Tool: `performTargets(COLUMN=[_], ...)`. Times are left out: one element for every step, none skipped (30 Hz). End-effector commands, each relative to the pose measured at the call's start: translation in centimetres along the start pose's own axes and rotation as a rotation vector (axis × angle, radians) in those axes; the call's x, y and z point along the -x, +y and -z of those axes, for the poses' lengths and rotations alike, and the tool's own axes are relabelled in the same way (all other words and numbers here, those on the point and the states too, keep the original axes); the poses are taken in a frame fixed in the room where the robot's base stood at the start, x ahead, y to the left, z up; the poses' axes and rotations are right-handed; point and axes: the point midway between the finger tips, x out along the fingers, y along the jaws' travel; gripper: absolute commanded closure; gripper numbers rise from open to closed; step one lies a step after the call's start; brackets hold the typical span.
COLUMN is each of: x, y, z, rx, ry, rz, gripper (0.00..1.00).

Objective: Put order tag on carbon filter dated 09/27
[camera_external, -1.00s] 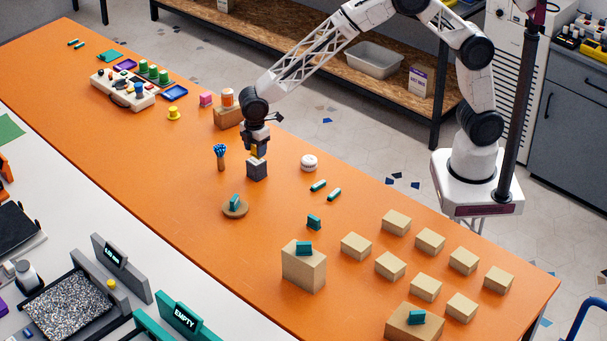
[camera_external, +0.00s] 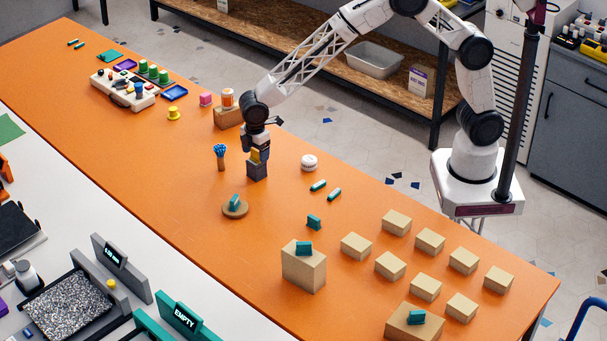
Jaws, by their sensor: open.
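My gripper (camera_external: 257,158) is open and points down at the top of a dark grey block (camera_external: 257,173) standing on the orange table. I cannot tell whether the fingers touch the block. Small teal tag-like pieces stand in several places: on a round wooden disc (camera_external: 235,209), on a tall cardboard box (camera_external: 303,273), on a low box (camera_external: 402,324) and one teal piece (camera_external: 314,222) on the table. No date is readable, so I cannot tell which thing is the carbon filter dated 09/27 or which piece is the order tag.
A holder with blue tips (camera_external: 220,157) stands close left of my gripper. A wooden block (camera_external: 228,117) is behind it. Several small cardboard boxes (camera_external: 396,222) fill the right end.

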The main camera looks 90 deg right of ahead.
Motion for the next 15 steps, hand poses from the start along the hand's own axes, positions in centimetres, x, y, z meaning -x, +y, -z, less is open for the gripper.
performTargets(x=[0.0, 0.0, 0.1, 0.1, 0.2, 0.3, 0.5, 0.6, 0.9, 1.1, 1.4, 1.8, 2.1, 2.5, 3.0], y=[0.0, 0.0, 0.0, 0.0, 0.0, 0.0, 0.0, 0.0, 0.0, 0.0, 0.0, 0.0, 0.0, 0.0, 0.0], z=[0.0, 0.0, 0.0, 0.0, 0.0, 0.0, 0.0, 0.0, 0.0, 0.0, 0.0, 0.0, 0.0, 0.0, 0.0], rx=[0.0, 0.0, 0.0, 0.0, 0.0, 0.0, 0.0, 0.0, 0.0, 0.0, 0.0, 0.0, 0.0, 0.0, 0.0], ry=[0.0, 0.0, 0.0, 0.0, 0.0, 0.0, 0.001, 0.001, 0.0, 0.0, 0.0, 0.001, 0.001, 0.001, 0.002], rz=[0.0, 0.0, 0.0, 0.0, 0.0, 0.0, 0.0, 0.0, 0.0, 0.0, 0.0, 0.0, -0.001, -0.001, -0.001], gripper=[0.25, 0.25, 0.25, 0.25, 0.25, 0.25, 0.25, 0.25, 0.25, 0.25, 0.25, 0.25, 0.25, 0.25, 0.25])
